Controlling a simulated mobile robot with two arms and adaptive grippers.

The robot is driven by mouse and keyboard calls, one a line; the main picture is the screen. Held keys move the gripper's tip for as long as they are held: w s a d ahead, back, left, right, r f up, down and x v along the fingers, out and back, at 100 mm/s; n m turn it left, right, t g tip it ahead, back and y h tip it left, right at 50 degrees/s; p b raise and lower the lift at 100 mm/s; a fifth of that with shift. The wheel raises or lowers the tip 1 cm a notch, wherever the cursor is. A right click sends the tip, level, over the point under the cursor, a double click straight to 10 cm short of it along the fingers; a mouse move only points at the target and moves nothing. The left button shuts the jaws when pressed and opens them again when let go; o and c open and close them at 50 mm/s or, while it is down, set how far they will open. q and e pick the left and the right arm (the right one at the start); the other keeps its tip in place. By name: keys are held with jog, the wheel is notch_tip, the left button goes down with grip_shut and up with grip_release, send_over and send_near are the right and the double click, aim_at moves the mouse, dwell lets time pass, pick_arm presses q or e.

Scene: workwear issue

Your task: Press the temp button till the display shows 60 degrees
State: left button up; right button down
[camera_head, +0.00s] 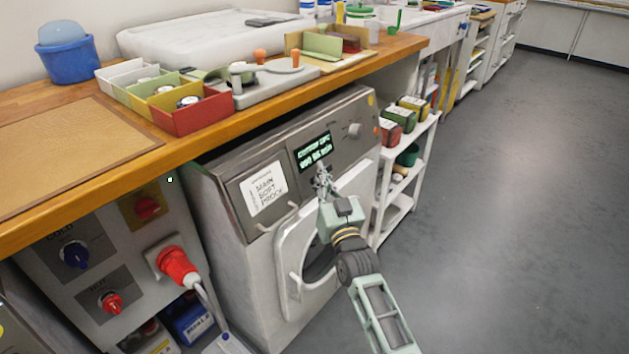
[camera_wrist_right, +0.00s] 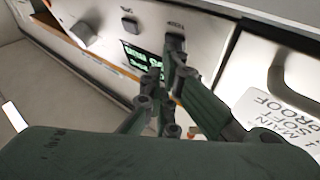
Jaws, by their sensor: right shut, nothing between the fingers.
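The washing machine (camera_head: 232,202) stands under the wooden counter, its control panel facing me. Its dark display (camera_head: 312,151) shows two lines of green text, too small to read surely; it also shows in the right wrist view (camera_wrist_right: 132,52). My right gripper (camera_head: 322,171) is shut and empty, its tip just below the display. In the right wrist view the fingertips (camera_wrist_right: 174,44) are at a small panel button with a label beside it. The fingers partly cover that button, and I cannot tell whether they touch it. Another button (camera_wrist_right: 130,25) is beyond. My left gripper is not in view.
A round knob (camera_head: 354,130) is right of the display. A white label (camera_head: 264,187) is on the panel's left. The round door (camera_head: 289,262) is below, partly behind my right arm. A white shelf (camera_head: 405,165) stands at right; open floor (camera_head: 520,200) lies beyond.

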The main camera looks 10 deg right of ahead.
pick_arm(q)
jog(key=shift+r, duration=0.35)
pick_arm(e)
jog(key=shift+w+a, duration=0.1)
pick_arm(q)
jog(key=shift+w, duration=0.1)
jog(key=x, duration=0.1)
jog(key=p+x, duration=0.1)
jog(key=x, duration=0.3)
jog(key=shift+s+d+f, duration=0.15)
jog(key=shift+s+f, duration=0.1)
pick_arm(e)
jog(key=shift+s+d+r, duration=0.15)
jog(key=shift+s+d, duration=0.3)
jog(key=shift+s, duration=0.15)
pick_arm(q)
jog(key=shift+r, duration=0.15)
